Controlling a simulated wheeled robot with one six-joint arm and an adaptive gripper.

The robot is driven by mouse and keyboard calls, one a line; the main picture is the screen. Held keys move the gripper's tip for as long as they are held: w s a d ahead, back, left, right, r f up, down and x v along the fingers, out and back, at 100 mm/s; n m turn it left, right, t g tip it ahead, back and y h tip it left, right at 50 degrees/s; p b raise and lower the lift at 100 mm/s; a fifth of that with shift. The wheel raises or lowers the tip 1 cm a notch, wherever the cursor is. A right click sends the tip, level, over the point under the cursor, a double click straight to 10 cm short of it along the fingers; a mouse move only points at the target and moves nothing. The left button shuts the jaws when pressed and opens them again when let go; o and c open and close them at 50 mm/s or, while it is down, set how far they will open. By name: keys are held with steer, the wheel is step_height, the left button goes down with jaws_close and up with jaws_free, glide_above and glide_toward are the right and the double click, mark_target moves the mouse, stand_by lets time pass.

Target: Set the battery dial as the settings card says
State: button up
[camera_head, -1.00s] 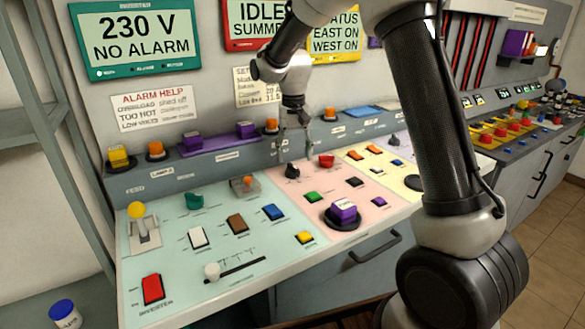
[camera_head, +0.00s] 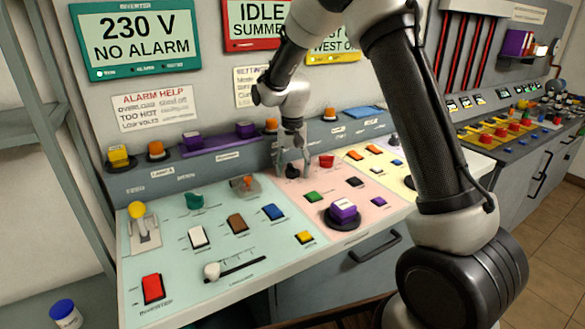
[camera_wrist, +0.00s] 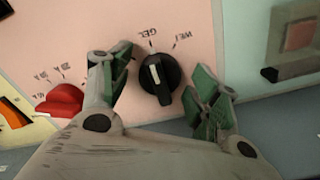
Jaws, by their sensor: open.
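The battery dial (camera_wrist: 160,85) is a round black knob with a white pointer bar on a pink panel. In the wrist view its bar points roughly toward the upside-down label GEL; another short label is beside that. In the head view the dial (camera_head: 292,172) is partly hidden by my gripper (camera_head: 292,165). My gripper (camera_wrist: 161,76) is open, with one green-padded finger on each side of the dial and visible gaps to it. The settings card (camera_head: 246,88) hangs on the back wall, mostly covered by my arm, and its text is not readable.
A red knob (camera_wrist: 62,100) sits close beside one finger in the wrist view. On the teal panel nearby is an orange button under a cover (camera_head: 246,186). A purple button (camera_head: 342,209) stands nearer the front. The raised back ledge (camera_head: 225,155) is close behind the dial.

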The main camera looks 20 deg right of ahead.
steer(key=c, duration=1)
steer(key=shift+n, duration=0.3)
steer(key=n, duration=0.4)
steer(key=shift+n, duration=2.1)
steer(key=o, duration=1)
